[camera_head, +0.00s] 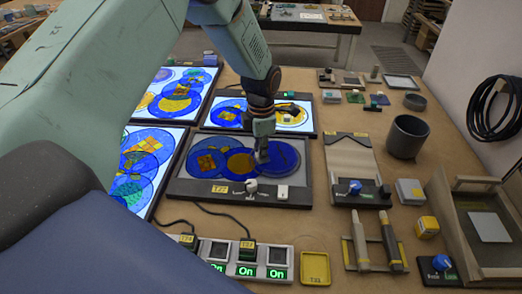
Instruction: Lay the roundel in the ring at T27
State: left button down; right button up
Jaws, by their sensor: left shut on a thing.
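The T27 light box (185,188) is in the middle of the head view, with a yellow T27 label at its front left. Its panel is grey and unlit, unlike the boxes around it. On it overlap a blue disc with a yellow grid (207,160), a yellow-centred disc (240,164) and a plain blue round (285,158) at the right. My left gripper (262,153) points down over the left part of that blue round. Its fingers are shut on a small piece, seemingly the roundel, which they mostly hide; whether it touches the panel I cannot tell. My right gripper is out of view.
Lit light boxes with coloured discs stand behind and left, one at the back right (314,118). A grey cup (407,136), a tool rack (396,242) and a framed tray (485,272) stand right. Switch boxes (245,270) and a yellow dish (315,268) lie in front.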

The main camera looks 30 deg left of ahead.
pick_arm(q)
jog(key=shift+f, duration=0.2)
jog(key=c, duration=1.2)
grip_release()
jog(key=shift+r, duration=0.1)
notch_tip(320, 180, up, 12)
jog(key=shift+r, duration=0.1)
